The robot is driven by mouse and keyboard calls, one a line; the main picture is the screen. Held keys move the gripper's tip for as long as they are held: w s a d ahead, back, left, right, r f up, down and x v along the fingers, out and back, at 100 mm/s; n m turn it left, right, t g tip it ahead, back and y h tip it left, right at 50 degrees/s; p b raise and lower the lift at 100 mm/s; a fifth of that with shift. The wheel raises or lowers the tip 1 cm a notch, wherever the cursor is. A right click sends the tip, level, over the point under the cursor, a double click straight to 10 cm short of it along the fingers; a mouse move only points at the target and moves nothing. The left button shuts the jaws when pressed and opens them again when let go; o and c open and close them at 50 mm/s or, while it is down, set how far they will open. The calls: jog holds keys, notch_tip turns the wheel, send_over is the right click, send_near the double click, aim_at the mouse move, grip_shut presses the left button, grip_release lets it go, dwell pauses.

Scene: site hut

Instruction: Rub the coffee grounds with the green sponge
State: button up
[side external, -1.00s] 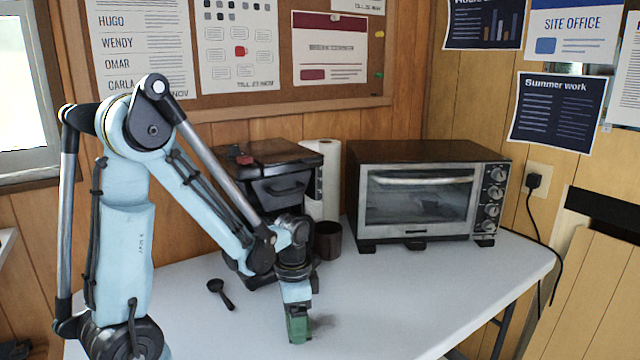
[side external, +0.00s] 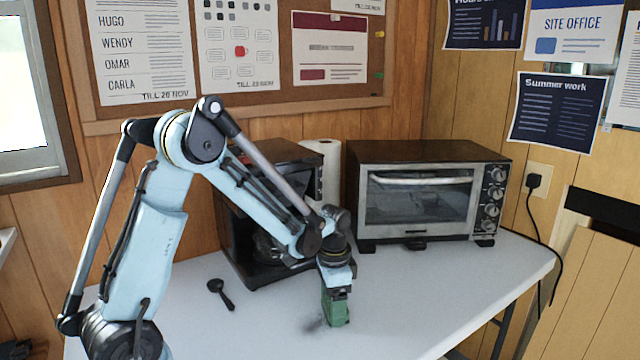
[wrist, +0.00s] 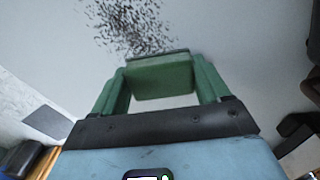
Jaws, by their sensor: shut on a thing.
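The green sponge (wrist: 162,80) is between the two green fingers of my gripper (wrist: 160,72), which is shut on it. In the side view, my gripper (side external: 336,300) points down at the white table, and the sponge (side external: 336,316) is low at the tabletop; I cannot tell whether it touches. The coffee grounds (side external: 313,325) are a dark smudge just left of the sponge. In the wrist view, the grounds (wrist: 125,25) are a scatter of dark specks beyond the sponge, up and to the left.
A black scoop (side external: 220,294) lies on the table (side external: 420,300) to the left. Behind stand a black coffee machine (side external: 235,225), a paper roll (side external: 330,165) and a toaster oven (side external: 420,200). The table's right part is clear.

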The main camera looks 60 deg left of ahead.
aim_at(290, 334)
jog(key=shift+w, duration=0.5)
jog(key=shift+s, duration=5.7)
notch_tip(290, 334, up, 8)
